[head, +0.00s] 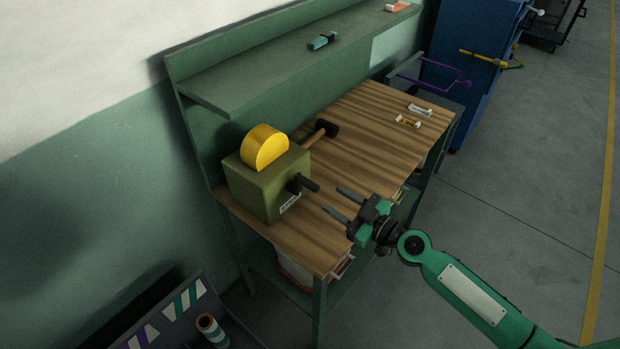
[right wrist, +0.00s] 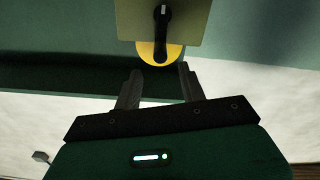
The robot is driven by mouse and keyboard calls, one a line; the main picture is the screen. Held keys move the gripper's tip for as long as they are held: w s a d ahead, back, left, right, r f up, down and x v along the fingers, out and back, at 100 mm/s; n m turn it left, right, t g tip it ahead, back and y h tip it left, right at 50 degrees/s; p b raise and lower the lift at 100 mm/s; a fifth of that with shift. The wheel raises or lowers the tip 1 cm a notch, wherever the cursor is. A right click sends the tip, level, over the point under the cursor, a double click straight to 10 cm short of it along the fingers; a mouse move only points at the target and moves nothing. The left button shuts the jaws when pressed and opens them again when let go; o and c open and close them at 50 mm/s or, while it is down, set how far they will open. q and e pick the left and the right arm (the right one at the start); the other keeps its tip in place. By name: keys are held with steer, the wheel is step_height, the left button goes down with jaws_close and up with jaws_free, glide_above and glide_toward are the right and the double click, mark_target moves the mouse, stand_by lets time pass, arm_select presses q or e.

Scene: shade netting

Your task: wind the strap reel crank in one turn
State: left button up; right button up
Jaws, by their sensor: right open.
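The strap reel is an olive box (head: 266,184) with a yellow half-disc reel (head: 265,147) on top, standing at the near left end of the wooden bench. Its black crank (head: 304,184) sticks out of the box's right face. My right gripper (head: 333,201) is open and empty, just right of the crank and apart from it, fingers pointing toward the box. In the right wrist view the crank (right wrist: 162,35) hangs down across the box face and yellow reel, beyond the open fingers (right wrist: 157,88). My left gripper is not in view.
The wooden bench top (head: 365,135) is mostly clear. A dark-headed mallet (head: 320,134) lies behind the box. Small clips (head: 408,121) lie at the far end. A green shelf (head: 290,65) runs above the bench's back. A blue cabinet (head: 470,65) stands beyond.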

mark_target(318, 190)
steer(key=p+x, duration=0.2)
steer(key=x, duration=0.5)
steer(key=shift+w+a, duration=0.25)
steer(key=shift+a, duration=0.05)
steer(key=shift+w+a+f+p, duration=0.1)
steer(key=shift+w+a+p, duration=0.2)
steer(key=shift+w+a, duration=0.15)
jaws_close()
